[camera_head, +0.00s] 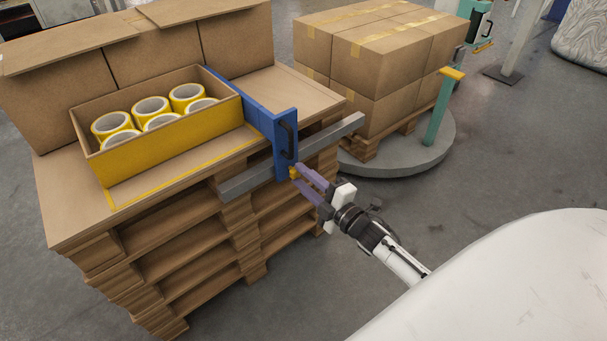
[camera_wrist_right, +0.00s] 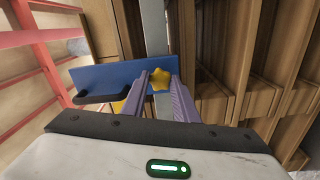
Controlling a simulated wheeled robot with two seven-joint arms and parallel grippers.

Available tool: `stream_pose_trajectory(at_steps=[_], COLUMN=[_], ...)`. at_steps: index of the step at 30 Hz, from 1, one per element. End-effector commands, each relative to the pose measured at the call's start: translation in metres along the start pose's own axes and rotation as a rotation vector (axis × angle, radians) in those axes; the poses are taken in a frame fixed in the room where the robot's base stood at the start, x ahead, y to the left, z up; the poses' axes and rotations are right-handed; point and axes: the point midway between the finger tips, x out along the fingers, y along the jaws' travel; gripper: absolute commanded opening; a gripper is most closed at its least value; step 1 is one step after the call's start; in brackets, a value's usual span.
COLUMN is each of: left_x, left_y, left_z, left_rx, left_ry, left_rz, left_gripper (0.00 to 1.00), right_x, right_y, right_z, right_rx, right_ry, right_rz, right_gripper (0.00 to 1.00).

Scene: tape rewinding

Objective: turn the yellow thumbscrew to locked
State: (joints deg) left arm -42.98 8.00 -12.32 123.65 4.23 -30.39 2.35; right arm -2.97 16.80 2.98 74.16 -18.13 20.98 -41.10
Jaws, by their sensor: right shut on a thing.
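The yellow thumbscrew (camera_head: 293,173) sits low on the front of the blue bracket (camera_head: 284,140). In the right wrist view the thumbscrew (camera_wrist_right: 161,78) shows as a star-shaped knob on the blue plate (camera_wrist_right: 105,78). My right gripper (camera_head: 299,172) reaches in from the lower right with its purple fingers at the thumbscrew. In the wrist view the fingertips (camera_wrist_right: 158,80) lie on either side of the knob, shut on it. Whether the thumbscrew is locked cannot be told. My left gripper is not in view.
The blue bracket rides on a grey metal rail (camera_head: 246,182) along the pallet stack's front. An open box (camera_head: 165,150) of yellow tape rolls stands left of it.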

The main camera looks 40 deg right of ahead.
Motion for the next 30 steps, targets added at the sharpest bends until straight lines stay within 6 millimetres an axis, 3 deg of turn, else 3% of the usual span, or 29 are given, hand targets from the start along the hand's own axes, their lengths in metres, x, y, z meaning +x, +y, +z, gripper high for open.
stream_pose_trajectory(at_steps=[15, 30], left_x=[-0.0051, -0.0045], left_y=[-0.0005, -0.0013], left_z=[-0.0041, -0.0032], left_rx=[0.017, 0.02], left_ry=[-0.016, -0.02], left_rz=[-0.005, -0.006], left_gripper=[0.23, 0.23], right_x=[-0.0001, -0.0001], right_y=[0.0002, -0.0006], right_z=[0.0009, 0.0006], right_rx=[0.328, 0.387], right_ry=[-0.002, -0.001], right_rz=[-0.001, 0.0], right_gripper=[0.04, 0.04])
